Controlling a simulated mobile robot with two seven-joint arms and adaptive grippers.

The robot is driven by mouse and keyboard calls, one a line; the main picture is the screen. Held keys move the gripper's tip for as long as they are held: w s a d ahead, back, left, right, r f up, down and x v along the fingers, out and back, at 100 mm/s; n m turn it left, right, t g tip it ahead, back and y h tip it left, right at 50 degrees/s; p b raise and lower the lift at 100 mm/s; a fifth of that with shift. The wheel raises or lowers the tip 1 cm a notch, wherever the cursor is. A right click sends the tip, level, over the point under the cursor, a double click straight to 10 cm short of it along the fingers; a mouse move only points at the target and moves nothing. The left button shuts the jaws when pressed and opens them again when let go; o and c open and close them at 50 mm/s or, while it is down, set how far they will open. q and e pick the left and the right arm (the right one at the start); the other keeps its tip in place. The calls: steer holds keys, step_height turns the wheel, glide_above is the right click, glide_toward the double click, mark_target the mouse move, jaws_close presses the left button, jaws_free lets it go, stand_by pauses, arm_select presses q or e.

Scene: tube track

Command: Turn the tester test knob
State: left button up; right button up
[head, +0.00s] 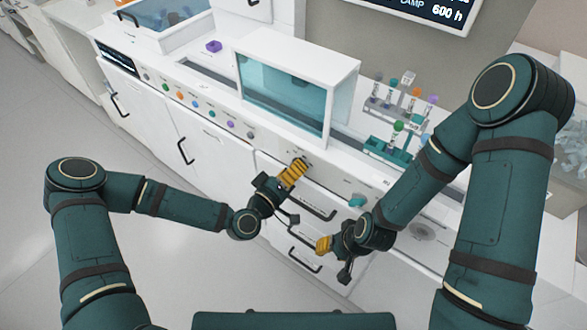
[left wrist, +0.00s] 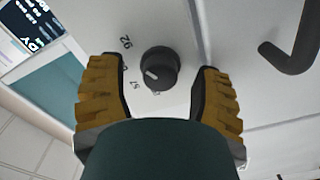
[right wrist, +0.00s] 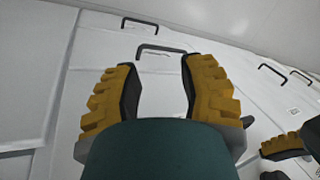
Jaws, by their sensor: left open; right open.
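A round black knob (left wrist: 160,68) with a white pointer mark sits on a pale panel in the left wrist view, with printed numbers around it. My left gripper (head: 295,168) is open in front of that panel. Its yellow fingers stand on either side of the knob in the left wrist view, with visible gaps, so it is not gripped. In the head view the knob is not clearly visible near the gripper. My right gripper (head: 323,243) is open and empty, lower down by the drawer fronts. The left gripper also shows at the right of the right wrist view (right wrist: 285,145).
A glass-fronted tester box (head: 285,92) stands on the counter above the panel. A rack of tubes (head: 395,100) and a green tray (head: 390,150) are to its right. A dark drawer handle (head: 312,208) juts out below the left gripper. A teal knob (head: 357,200) is farther right.

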arm_select(q)
steer(key=v, duration=1.2)
steer(key=shift+w+d, duration=0.1)
steer(key=s+d+f+m+g+y, duration=0.2)
steer(key=s+f+m+g, duration=0.15)
steer(key=f+g, duration=0.45)
steer(key=s+a+f+g+y, duration=0.4)
steer(key=a, duration=0.1)
steer(key=shift+g+y, duration=0.4)
steer(key=shift+f+n, duration=0.15)
steer(key=shift+n, duration=0.1)
stand_by(1.0)
